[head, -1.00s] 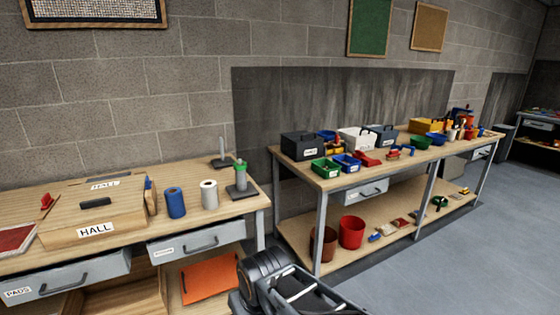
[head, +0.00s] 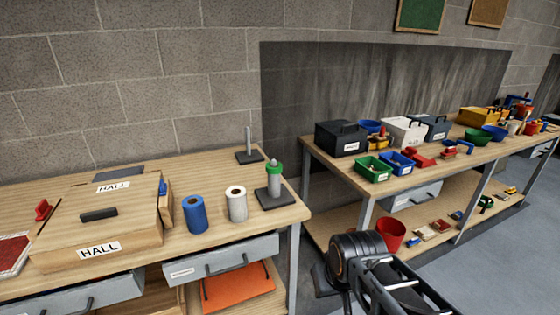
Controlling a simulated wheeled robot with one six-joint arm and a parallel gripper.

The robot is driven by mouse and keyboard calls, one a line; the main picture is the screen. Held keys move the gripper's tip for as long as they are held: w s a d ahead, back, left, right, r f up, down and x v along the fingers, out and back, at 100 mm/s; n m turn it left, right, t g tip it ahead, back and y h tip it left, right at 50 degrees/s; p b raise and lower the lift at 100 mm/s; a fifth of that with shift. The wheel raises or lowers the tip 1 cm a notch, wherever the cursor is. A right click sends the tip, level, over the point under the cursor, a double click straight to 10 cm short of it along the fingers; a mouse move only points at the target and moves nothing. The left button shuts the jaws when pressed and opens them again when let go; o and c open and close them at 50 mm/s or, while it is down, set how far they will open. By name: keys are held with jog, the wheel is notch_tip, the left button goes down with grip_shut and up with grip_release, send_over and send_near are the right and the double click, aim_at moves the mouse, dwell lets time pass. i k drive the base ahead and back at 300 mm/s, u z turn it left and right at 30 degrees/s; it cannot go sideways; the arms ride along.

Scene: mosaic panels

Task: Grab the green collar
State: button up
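The green collar (head: 274,167) is a ring around the upper part of a grey post (head: 275,184). The post stands upright on a dark square base (head: 277,200) at the right end of the near wooden bench, in the head view. My arm shows at the bottom right, in front of the benches and well apart from the collar. My gripper's fingertips are not in the frame.
A blue roll (head: 195,215) and a white roll (head: 236,204) stand left of the post. A second bare post (head: 248,148) stands behind it. A HALL box (head: 95,225) sits further left. Another bench (head: 330,165) with bins stands to the right, beyond a gap.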

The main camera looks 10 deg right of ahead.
aim_at(279, 169)
jog(key=u, duration=0.3)
jog(key=i, duration=0.7)
jog(key=u, duration=1.05)
jog(key=i, duration=0.35)
jog(key=u, duration=0.3)
